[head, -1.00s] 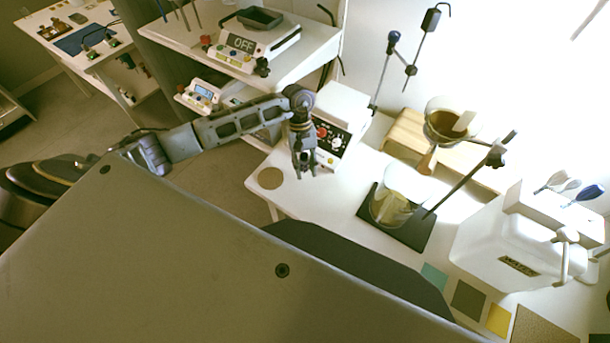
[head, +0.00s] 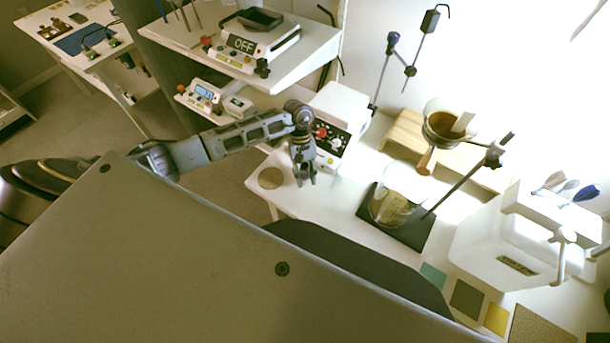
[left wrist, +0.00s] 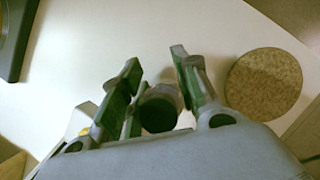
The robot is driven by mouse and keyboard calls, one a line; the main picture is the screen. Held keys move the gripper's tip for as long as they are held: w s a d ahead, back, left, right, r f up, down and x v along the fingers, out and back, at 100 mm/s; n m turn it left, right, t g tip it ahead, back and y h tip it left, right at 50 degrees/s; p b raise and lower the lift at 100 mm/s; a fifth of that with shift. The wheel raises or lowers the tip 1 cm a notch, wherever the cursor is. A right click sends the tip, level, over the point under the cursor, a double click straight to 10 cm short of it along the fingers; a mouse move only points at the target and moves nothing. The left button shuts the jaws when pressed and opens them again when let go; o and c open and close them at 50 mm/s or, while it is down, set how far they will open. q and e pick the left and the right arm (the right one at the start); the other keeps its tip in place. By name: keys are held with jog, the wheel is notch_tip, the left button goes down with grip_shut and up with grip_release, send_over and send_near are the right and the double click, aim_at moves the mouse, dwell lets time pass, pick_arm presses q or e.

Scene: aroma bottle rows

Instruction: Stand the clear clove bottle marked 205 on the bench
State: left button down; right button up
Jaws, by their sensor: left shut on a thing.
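My left gripper (head: 304,180) is low over the white bench (head: 340,212), just right of a round cork mat (head: 270,178). In the left wrist view the left gripper (left wrist: 158,85) has its fingers on both sides of a small bottle (left wrist: 159,112). The bottle shows as a dark round end with a paler body behind it, and it is held beside the cork mat (left wrist: 265,82), not over it. Its marking cannot be read, and I cannot tell whether its base touches the bench. In the head view the fingers mostly hide it. My right gripper is not in view.
A white device with a dark control panel (head: 331,138) stands close behind the gripper. A glass beaker on a dark plate (head: 413,235) and a stand rod are to the right. The bench front between gripper and beaker is clear.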

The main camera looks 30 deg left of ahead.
pick_arm(q)
jog(key=shift+f, duration=0.2)
jog(key=c, duration=1.1)
grip_release()
jog(key=shift+o, duration=0.2)
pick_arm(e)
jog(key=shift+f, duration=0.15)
pick_arm(q)
jog(key=shift+r, duration=0.2)
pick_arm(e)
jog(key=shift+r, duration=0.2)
